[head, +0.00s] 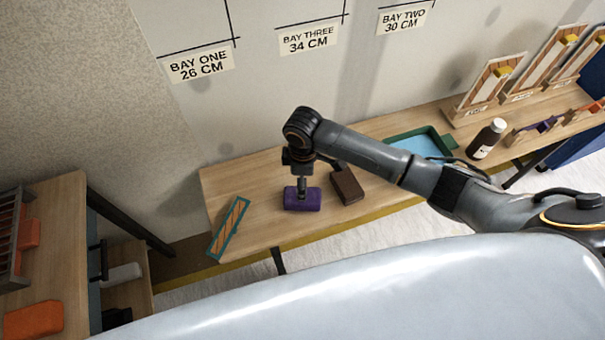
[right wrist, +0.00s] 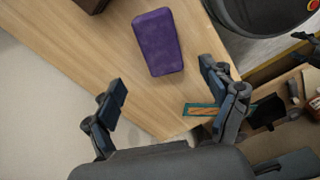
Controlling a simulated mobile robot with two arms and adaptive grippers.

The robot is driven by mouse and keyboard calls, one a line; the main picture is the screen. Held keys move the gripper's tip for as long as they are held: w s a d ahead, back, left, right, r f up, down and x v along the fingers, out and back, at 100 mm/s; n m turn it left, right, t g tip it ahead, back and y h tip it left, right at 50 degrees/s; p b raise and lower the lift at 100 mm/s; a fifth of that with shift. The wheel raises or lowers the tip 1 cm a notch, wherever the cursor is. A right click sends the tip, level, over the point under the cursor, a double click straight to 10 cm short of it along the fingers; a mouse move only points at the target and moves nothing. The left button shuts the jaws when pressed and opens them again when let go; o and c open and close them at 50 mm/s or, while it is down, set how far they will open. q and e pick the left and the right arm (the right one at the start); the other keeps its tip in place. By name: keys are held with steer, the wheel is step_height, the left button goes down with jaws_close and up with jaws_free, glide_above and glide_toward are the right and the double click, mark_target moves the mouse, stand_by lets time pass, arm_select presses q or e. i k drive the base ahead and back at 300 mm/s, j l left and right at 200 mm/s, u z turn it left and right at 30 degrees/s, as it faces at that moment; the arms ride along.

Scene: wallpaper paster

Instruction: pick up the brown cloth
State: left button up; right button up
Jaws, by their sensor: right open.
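The brown cloth (head: 347,185) looks like a dark brown folded block lying on the wooden table. In the right wrist view only an edge of the brown cloth (right wrist: 88,4) shows at the top. A purple block-like cloth (head: 302,199) lies just left of it; it also shows in the right wrist view (right wrist: 157,42). My right gripper (head: 302,188) is above the purple cloth, left of the brown one. In the right wrist view its fingers (right wrist: 168,88) are spread apart with nothing between them. My left gripper is not in view.
A teal-edged strip (head: 229,228) lies at the table's left end. A green tray with blue inside (head: 425,143) and a brown bottle (head: 487,139) stand to the right. A bench with orange pieces (head: 35,319) is at far left. Bare wood (head: 255,180) lies around the cloths.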

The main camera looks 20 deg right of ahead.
mark_target(349, 190)
steer(key=z, duration=1)
